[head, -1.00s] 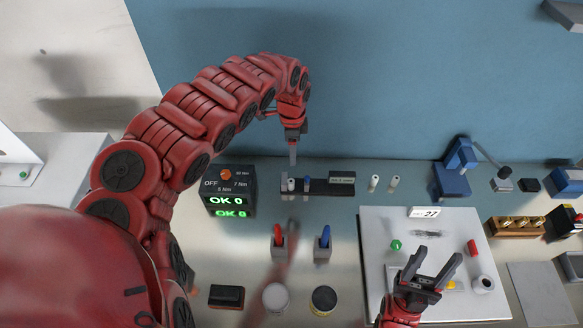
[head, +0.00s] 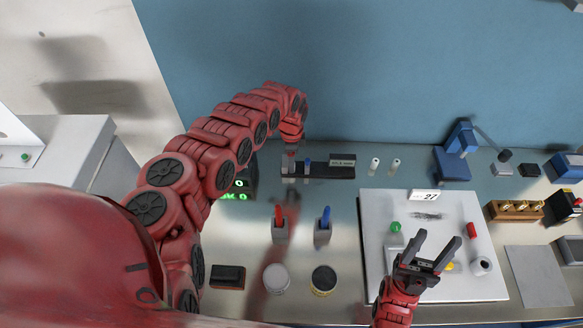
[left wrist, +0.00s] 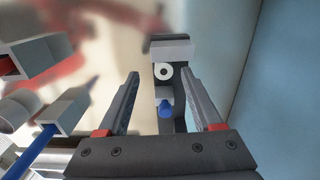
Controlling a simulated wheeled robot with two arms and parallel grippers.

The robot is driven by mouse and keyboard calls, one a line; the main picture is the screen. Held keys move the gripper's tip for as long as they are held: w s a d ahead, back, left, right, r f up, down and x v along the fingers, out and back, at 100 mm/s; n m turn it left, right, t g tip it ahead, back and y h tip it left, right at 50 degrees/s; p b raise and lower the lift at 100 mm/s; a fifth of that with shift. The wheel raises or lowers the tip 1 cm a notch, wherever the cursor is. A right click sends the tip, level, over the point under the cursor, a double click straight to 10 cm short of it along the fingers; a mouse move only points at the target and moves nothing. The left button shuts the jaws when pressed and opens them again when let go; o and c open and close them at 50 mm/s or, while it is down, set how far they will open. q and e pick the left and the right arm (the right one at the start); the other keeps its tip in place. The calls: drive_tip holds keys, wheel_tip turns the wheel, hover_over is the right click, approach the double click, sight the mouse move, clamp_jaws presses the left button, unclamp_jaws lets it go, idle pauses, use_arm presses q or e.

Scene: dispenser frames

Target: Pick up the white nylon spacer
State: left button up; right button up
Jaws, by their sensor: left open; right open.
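The white nylon spacer (left wrist: 163,72) shows end-on as a white ring with a dark hole in the left wrist view. It stands upright in a dark rack (head: 330,172) beside a blue-topped piece (head: 308,164), which also shows in the left wrist view (left wrist: 165,110). My left gripper (head: 291,150) is over the left end of the rack, fingers pointing down. In the left wrist view its open fingers (left wrist: 161,75) lie either side of the spacer, with gaps and no visible contact. My right gripper (head: 437,240) is open and empty above the white board.
Two loose white cylinders (head: 374,164) stand right of the rack. A display box (head: 242,190) is left of it, partly hidden by my arm. Red (head: 279,217) and blue (head: 323,224) tools stand in holders in front. The white board (head: 385,270) lies at right.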

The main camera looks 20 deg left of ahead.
use_arm(q)
drive_tip(key=f+b, duration=0.2)
drive_tip(key=f, duration=0.1)
drive_tip(key=f+b, duration=0.1)
drive_tip(key=shift+w+a+f, duration=0.1)
drive_tip(key=shift+w+f, duration=0.15)
drive_tip(key=shift+r, duration=0.1)
clamp_jaws()
